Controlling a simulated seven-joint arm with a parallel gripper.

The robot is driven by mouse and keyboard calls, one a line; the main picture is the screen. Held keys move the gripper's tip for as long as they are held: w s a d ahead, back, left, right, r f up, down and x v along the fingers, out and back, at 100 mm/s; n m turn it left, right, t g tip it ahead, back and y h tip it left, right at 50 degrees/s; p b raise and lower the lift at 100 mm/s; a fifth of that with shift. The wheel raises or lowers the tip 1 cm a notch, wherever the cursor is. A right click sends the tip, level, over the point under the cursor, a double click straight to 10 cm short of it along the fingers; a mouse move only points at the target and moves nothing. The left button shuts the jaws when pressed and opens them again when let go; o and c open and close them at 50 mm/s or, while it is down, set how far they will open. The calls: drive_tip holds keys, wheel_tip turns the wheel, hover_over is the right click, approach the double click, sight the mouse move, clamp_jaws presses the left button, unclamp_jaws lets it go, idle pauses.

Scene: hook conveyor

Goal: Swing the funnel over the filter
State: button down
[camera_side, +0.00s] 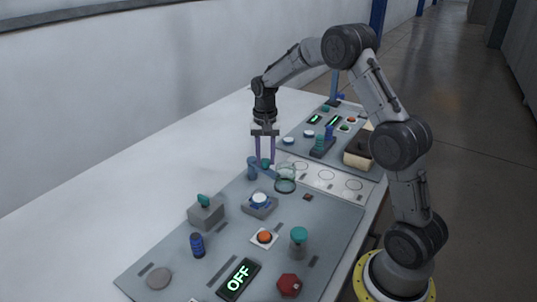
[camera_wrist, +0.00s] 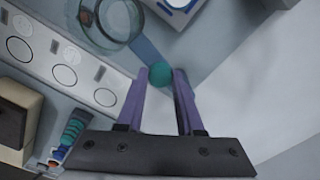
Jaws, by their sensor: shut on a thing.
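The clear, round funnel (camera_side: 285,184) sits at the end of a blue swing arm that runs from a blue post (camera_side: 252,170). In the wrist view the funnel (camera_wrist: 112,42) is at the top left, with the blue arm (camera_wrist: 147,50) beside it. A teal knob (camera_wrist: 161,76) on the arm is between the purple fingers of my gripper (camera_wrist: 163,74), which is shut on it. In the side view my gripper (camera_side: 265,161) points down at the knob. A white round piece on a grey block (camera_side: 260,203) may be the filter; I cannot be sure.
The near panel holds a grey box with a teal switch (camera_side: 206,211), a blue cylinder (camera_side: 197,245), an orange button (camera_side: 264,237), a teal-topped cylinder (camera_side: 298,243) and an OFF display (camera_side: 238,279). A white strip with circles (camera_side: 325,180) lies right of the funnel. The table's left is clear.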

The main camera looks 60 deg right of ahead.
drive_tip(key=shift+w+a+r+m, duration=0.1)
drive_tip(key=shift+w+a+m, duration=0.3)
drive_tip(key=shift+m, duration=0.7)
drive_tip(key=shift+w+a+f+m, duration=0.1)
drive_tip(key=shift+w+a+m, duration=0.1)
drive_tip(key=shift+a+m, duration=0.65)
drive_tip(key=shift+w+a+r+m, duration=0.1)
drive_tip(key=shift+w+a+m, duration=0.2)
drive_tip(key=shift+m, duration=1.05)
drive_tip(key=c, duration=0.5)
unclamp_jaws()
drive_tip(key=shift+c, duration=0.2)
wheel_tip(320, 180, up, 14)
